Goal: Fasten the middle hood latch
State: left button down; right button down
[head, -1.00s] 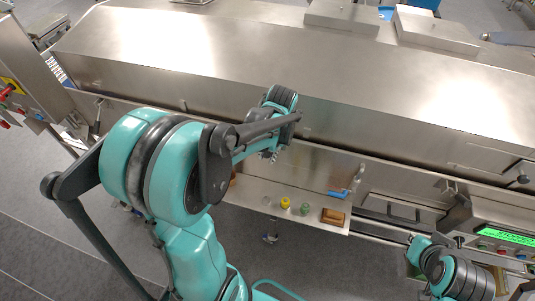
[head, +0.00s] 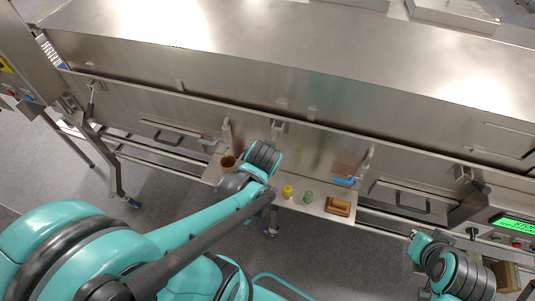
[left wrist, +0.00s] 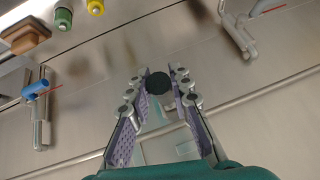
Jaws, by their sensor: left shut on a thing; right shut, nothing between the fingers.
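My left gripper (left wrist: 158,76) is shut on a dark round knob (left wrist: 158,86), seen end-on between its fingers in the left wrist view. In the head view my left wrist hides these fingers and the knob. The middle latch's metal bracket (head: 279,126) shows on the hood's lower edge, just above that wrist. The rest of the middle latch is hidden, so I cannot tell its position. My right gripper (head: 416,248) is at the lower right, shut and empty, away from the hood.
The left latch (head: 92,96) has its dark handle hanging down. A shelf (head: 322,212) holds a brown cup (head: 228,163), a yellow item (head: 288,191), a green item (head: 308,197) and a wooden block (head: 338,206).

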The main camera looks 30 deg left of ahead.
pick_arm(q)
notch_tip(320, 180, down, 9)
jog(key=w+n+t+y+b, duration=0.1)
jog(key=t+b, duration=0.7)
jog(key=b, duration=1.2)
jog(key=shift+w+a+t+y, duration=0.3)
jog(key=shift+w+a+y, duration=0.05)
jog(key=shift+w+y, duration=0.55)
jog(key=shift+r, duration=0.1)
jog(key=c, duration=1.3)
grip_release()
jog(key=shift+c, duration=0.2)
jog(key=shift+r, duration=0.1)
jog(key=shift+r, duration=4.9)
